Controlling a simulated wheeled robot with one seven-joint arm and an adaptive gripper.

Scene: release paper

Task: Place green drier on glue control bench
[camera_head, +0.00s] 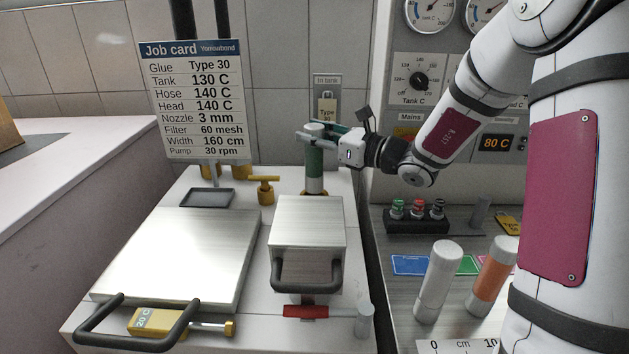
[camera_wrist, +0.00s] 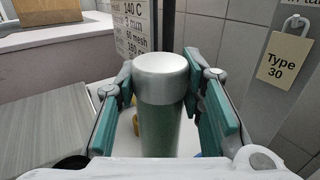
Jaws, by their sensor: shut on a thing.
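The green drier (camera_head: 315,168) is an upright cylinder with a green body and a pale grey top. My gripper (camera_head: 313,133) is shut around its upper part, with a teal finger pad on each side. The wrist view shows the drier (camera_wrist: 160,130) between the two pads. Its lower end is at a brass-coloured fitting at the back of the white tank unit; I cannot tell whether they touch. The glue control bench (camera_head: 398,305) is the grey surface on the right, below the panel with dials. A white cylinder (camera_head: 438,283) and an orange-banded cylinder (camera_head: 493,277) stand on it.
The white tank unit (camera_head: 190,300) carries two metal lids with dark handles. A job card (camera_head: 195,100) stands behind it. A black block with several coloured knobs (camera_head: 415,219) and coloured cards, including a blue one (camera_head: 409,265), lie on the bench. My arm hides its right part.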

